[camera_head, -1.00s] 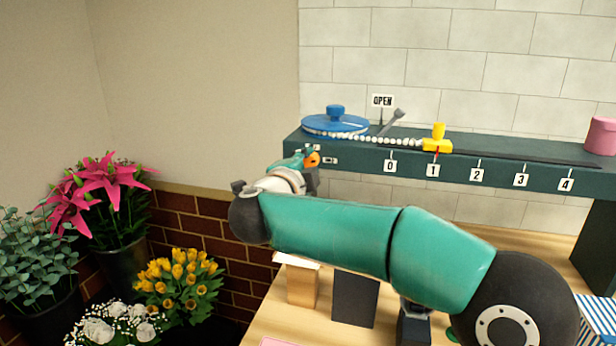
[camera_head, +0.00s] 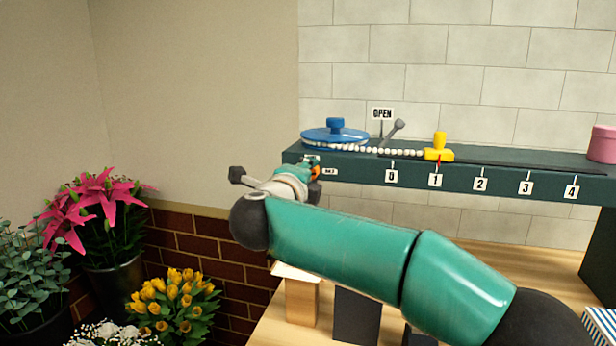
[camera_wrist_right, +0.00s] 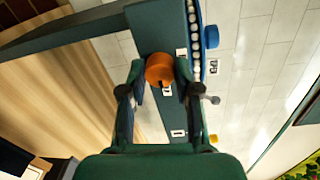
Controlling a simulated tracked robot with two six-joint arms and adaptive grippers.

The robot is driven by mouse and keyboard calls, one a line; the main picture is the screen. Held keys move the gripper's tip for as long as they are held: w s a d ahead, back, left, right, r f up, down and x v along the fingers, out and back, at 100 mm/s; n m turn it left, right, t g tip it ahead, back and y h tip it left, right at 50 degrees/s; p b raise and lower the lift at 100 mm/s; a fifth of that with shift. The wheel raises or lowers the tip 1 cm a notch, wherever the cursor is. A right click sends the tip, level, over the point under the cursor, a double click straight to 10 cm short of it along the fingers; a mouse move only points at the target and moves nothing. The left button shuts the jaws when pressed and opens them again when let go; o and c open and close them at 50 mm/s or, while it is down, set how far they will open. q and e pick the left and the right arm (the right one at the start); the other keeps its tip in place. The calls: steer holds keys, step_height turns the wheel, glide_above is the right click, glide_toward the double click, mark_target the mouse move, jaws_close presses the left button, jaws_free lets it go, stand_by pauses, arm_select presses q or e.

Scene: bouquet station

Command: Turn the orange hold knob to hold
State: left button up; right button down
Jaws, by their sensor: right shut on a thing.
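The orange hold knob (camera_wrist_right: 159,69) sits on the front face of the dark green rail (camera_head: 456,178), at its left end. My right gripper (camera_wrist_right: 159,75) has one finger on each side of the knob and is shut on it. In the head view the right gripper (camera_head: 312,168) reaches the rail's left end and hides most of the orange knob (camera_head: 315,171). Small white label plates (camera_wrist_right: 181,52) sit around the knob; their words are too small to read. I cannot tell the knob's setting. My left gripper is not in view.
On the rail stand a blue wheel (camera_head: 335,135) with white beads, a grey lever (camera_head: 394,130) by an OPEN sign (camera_head: 382,114), a yellow slider (camera_head: 438,153) near mark 1, and a pink cylinder (camera_head: 602,144). Flowers (camera_head: 172,300) stand at left. A wooden block (camera_head: 301,298) is below my arm.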

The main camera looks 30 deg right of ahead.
steer(key=shift+f, duration=0.35)
steer(key=c, duration=1.1)
jaws_free()
steer(key=shift+o, duration=1.3)
steer(key=shift+r, duration=0.1)
steer(key=shift+r, duration=0.1)
steer(key=shift+a, duration=0.1)
steer(key=v, duration=1.2)
